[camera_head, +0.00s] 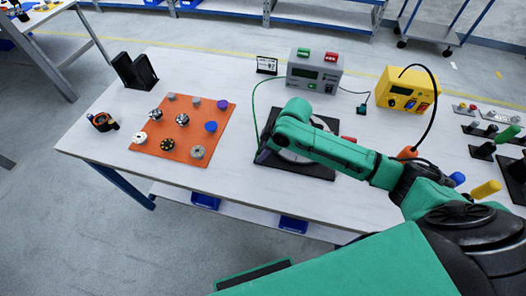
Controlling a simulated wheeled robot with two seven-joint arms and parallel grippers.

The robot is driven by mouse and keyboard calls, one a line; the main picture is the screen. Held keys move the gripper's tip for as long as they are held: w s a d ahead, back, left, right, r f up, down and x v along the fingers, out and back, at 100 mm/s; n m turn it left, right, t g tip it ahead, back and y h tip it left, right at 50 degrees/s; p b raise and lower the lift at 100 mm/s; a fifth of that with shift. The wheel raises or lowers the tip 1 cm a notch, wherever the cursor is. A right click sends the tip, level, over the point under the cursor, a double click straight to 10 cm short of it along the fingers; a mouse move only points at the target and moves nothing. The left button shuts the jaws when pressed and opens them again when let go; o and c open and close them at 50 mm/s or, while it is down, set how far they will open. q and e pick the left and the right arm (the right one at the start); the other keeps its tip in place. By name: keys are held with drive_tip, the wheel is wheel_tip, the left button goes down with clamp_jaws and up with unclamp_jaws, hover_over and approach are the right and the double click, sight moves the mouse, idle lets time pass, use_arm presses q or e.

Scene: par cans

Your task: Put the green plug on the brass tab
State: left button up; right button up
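My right arm reaches in from the right, and its gripper (263,155) points down at the left edge of a black square base (317,171). The arm covers much of this base and the round pale part (293,157) on it. The gripper's fingers are small and dark, so I cannot tell whether they are open or shut. A thin green cable (254,101) runs from a grey meter box (314,72) down to the gripper; its end and any green plug there are hidden or too small to tell. I cannot make out the brass tab. My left gripper is not in view.
An orange mat (172,146) with several small round parts lies left on the white table (214,78). A yellow power unit (406,91) with a black cable stands behind right. A small dark connector (361,110) lies between the boxes. Coloured handles crowd the right side.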

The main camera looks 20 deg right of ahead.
idle(0.3)
drive_tip(key=o, duration=0.6)
drive_tip(key=shift+c, duration=0.2)
drive_tip(key=v, duration=1.4)
drive_tip(key=shift+r, duration=0.3)
drive_tip(key=shift+s+d+f, duration=0.1)
